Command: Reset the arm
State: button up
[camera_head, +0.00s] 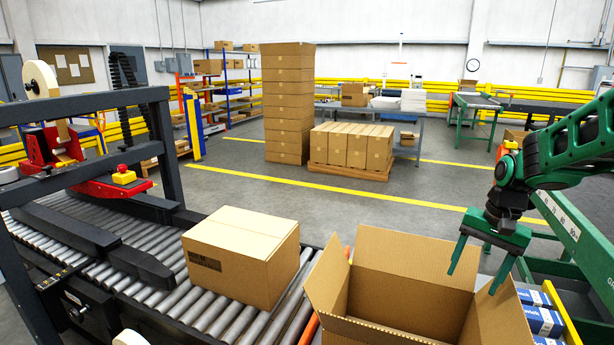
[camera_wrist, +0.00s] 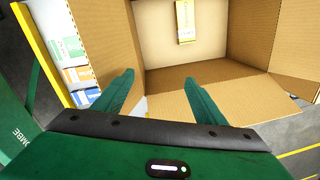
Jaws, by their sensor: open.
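My green arm reaches in from the right in the head view. My gripper (camera_head: 477,272) is open, its two fingers pointing down over the right side of an open cardboard box (camera_head: 390,272). In the wrist view, my gripper (camera_wrist: 155,92) has its fingers spread apart with nothing between them. The open box (camera_wrist: 188,82) lies beyond them, and a small yellow-and-white carton (camera_wrist: 186,20) lies on its floor. The box's inside is mostly hidden in the head view.
A closed carton (camera_head: 243,255) sits on the roller conveyor (camera_head: 210,318) left of the open box. Blue-and-white packs (camera_head: 540,318) stand right of the box in a yellow-edged holder. A red-headed machine (camera_head: 75,170) spans the conveyor. Stacked boxes (camera_head: 288,105) stand on the floor behind.

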jog(key=s+d+r+m+t+h, duration=0.1)
jog(key=s+d+r+m+t, duration=0.1)
jog(key=s+d+r, duration=0.4)
jog(key=s+a+f+n+g, duration=0.1)
jog(key=s+a+f, duration=0.1)
jog(key=s, duration=0.8)
jog(key=s+a+f+n+g, duration=0.1)
jog(key=s+a+f+n, duration=0.1)
jog(key=s, duration=0.9)
jog(key=shift+s+g, duration=0.3)
jog(key=shift+c, duration=0.6)
